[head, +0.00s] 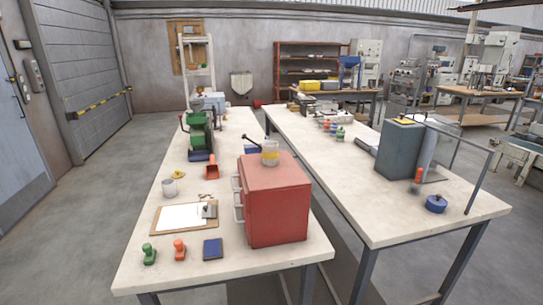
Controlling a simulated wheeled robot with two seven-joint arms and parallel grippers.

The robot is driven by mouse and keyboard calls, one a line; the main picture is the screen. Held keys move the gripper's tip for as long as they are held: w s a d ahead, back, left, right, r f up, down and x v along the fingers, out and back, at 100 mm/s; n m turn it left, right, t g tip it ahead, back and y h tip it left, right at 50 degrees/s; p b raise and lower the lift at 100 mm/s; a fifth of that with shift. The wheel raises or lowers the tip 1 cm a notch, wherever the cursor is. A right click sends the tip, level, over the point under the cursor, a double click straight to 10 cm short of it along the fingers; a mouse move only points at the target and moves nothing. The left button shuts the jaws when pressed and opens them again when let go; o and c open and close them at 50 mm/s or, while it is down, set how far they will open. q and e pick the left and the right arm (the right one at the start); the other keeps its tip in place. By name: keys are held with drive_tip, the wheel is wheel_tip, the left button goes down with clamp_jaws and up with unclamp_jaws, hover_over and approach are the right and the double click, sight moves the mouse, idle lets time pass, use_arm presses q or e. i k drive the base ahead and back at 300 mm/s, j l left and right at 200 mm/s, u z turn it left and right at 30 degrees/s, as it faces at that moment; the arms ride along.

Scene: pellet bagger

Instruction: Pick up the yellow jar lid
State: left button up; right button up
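A small yellow round piece (178,174), which looks like the jar lid, lies on the left table (225,130) in the head view. It sits just behind a light grey cup (170,187) and to the left of an orange scoop-like object (212,171). It is too small to make out its details. A jar with a yellow band (270,154) stands on top of a red drawer cabinet (275,205) on the same table. Neither of my grippers is in view.
A clipboard (178,219), green (149,254) and orange (180,250) stamp-like objects and a dark blue pad (212,249) lie near the front. A green machine (200,132) stands behind the yellow piece. A second table (400,215) stands on the right across a narrow gap.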

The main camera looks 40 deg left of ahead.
sight(178, 175)
drive_tip(key=u, duration=1.95)
